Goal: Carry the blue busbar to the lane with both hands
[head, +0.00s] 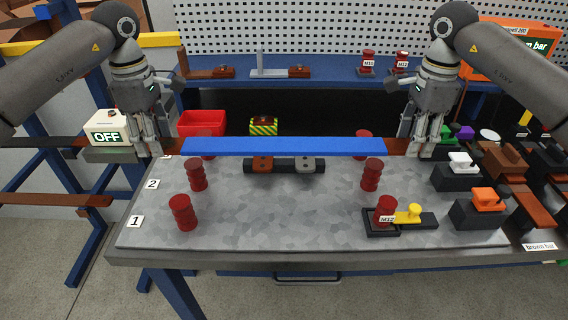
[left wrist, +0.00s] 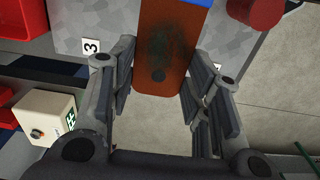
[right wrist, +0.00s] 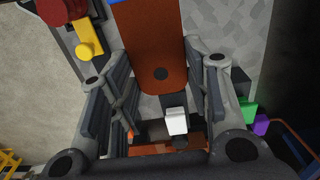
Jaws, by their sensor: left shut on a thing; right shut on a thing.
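The blue busbar (head: 283,147) is a long blue bar with bare copper ends, held level and crosswise above the grey board (head: 280,210). My left gripper (head: 152,148) is shut on its left copper end, which shows between the fingers in the left wrist view (left wrist: 165,45). My right gripper (head: 416,148) is shut on its right copper end, also seen in the right wrist view (right wrist: 155,50). Red insulators stand in pairs on the board, including the front left one (head: 183,212) and middle pair (head: 197,175) (head: 371,174). The bar partly hides the rear pair.
Lane labels 1 (head: 135,221), 2 (head: 152,184) and 3 (left wrist: 91,47) mark the board's left edge. A dark block with two clamps (head: 285,165) sits behind the middle. A yellow-handled part (head: 413,214) lies front right. An OFF box (head: 106,128) stands left.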

